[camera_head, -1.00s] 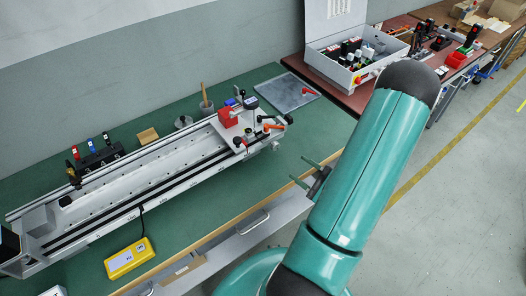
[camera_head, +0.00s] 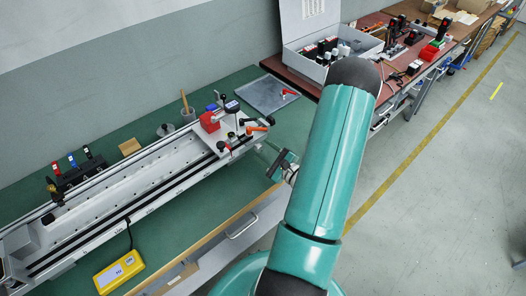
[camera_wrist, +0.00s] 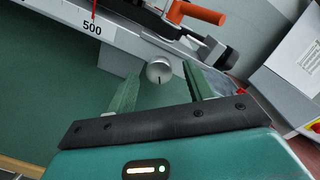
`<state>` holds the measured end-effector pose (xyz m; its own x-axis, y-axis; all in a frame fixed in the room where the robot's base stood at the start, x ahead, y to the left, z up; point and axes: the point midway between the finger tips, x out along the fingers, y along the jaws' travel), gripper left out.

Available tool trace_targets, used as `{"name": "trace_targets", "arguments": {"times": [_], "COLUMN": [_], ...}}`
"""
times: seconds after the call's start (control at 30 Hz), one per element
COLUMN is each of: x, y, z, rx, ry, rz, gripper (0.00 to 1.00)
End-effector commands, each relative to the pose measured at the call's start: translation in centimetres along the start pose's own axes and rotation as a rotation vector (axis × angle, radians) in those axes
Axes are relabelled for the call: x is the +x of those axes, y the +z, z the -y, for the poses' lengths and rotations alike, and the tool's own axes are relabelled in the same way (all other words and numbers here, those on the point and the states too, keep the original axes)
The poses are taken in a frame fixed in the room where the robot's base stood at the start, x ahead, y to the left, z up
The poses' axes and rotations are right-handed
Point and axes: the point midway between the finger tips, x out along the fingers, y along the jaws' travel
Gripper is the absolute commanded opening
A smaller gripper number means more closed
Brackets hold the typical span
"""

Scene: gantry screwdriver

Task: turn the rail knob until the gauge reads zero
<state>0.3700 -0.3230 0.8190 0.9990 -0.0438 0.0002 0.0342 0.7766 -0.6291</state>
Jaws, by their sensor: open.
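The rail knob (camera_wrist: 159,70) is a small round silver knob with a dark mark on its face. In the wrist view it sits on the rail's front side, just beyond and between the fingertips. My gripper (camera_wrist: 157,79) is open, one green finger on each side of the knob's line; contact cannot be told. In the head view my gripper (camera_head: 276,163) is beside the right end of the long grey rail (camera_head: 120,205).
An orange lever (camera_wrist: 195,12) sticks out above the knob. A yellow box (camera_head: 118,272) with a cable lies in front of the rail on the green bench. A grey plate (camera_head: 266,94) lies behind the carriage. Open floor is at the right.

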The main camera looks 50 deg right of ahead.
Motion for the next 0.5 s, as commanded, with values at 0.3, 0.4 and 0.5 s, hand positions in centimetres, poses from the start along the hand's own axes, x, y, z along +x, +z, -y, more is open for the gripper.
{"name": "trace_targets", "arguments": {"times": [0.3,0.4,0.5], "x": [1.15,1.13,1.11], "y": [0.08,0.08,0.08], "z": [-0.13,-0.12,-0.12], "rx": [0.000,0.000,0.000], "ry": [0.001,0.001,0.001], "rz": [0.000,0.000,0.000], "gripper": [0.52,0.50,0.30]}}
